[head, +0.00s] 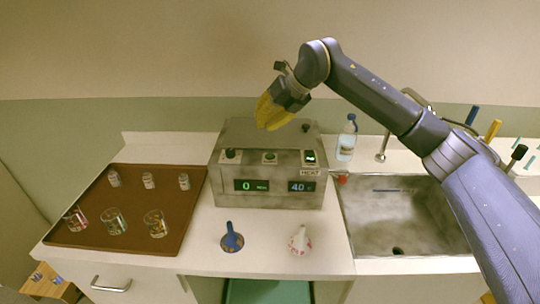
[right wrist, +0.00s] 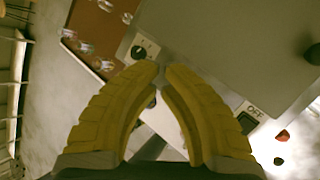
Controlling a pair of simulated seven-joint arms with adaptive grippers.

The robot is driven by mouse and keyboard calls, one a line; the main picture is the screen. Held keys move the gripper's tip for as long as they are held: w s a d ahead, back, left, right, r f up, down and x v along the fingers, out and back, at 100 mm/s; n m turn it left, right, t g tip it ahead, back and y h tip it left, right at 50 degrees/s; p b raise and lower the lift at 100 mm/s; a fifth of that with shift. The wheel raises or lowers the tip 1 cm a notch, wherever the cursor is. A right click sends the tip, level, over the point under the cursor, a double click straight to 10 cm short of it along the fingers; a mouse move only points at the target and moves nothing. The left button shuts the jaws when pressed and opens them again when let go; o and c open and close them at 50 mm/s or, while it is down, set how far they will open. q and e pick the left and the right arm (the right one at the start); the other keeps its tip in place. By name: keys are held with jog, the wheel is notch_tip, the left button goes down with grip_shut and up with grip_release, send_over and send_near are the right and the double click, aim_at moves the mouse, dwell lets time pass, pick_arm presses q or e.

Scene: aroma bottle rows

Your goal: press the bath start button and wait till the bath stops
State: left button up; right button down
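The bath (head: 258,190) is a grey box on the counter. My right gripper (head: 268,126) hangs above the bath, apart from the button. Its yellow fingers are together and empty; in the right wrist view the fingertips (right wrist: 163,70) almost meet, and they hide the button. My left gripper is out of view.
A brown tray (head: 150,203) at left holds small jars and glasses. A blue-handled item (head: 231,238) and a pink-white item (head: 300,241) sit before the bath. A bottle (head: 347,138) and sink (head: 400,218) are at right, under my right arm.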

jog(key=shift+f, duration=3.45)
jog(key=shift+f, duration=0.8)
jog(key=shift+r, duration=0.8)
jog(key=shift+r, duration=0.1)
jog(key=shift+r, duration=2.4)
